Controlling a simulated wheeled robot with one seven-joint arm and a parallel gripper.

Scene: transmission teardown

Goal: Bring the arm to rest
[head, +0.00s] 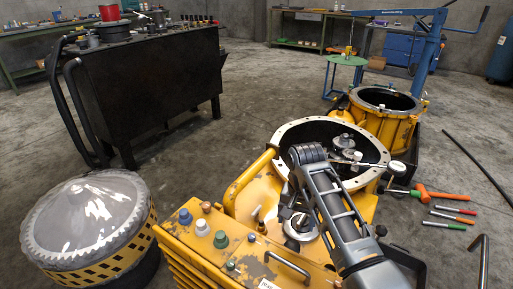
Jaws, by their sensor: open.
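My grey slotted arm rises from the bottom right and leans up and to the left. Its ribbed dark joint lies in front of the near edge of the round housing opening. I cannot make out my gripper's fingers; the end of the arm seems hidden behind its own link. No held object shows.
My arm crosses a yellow housing (257,181) with a pale bolted rim. Another yellow round housing (377,123) stands behind it. An orange-handled hammer (442,195) and several hand tools lie on the right floor. A domed grey cover (85,212) and black bench (150,90) stand left.

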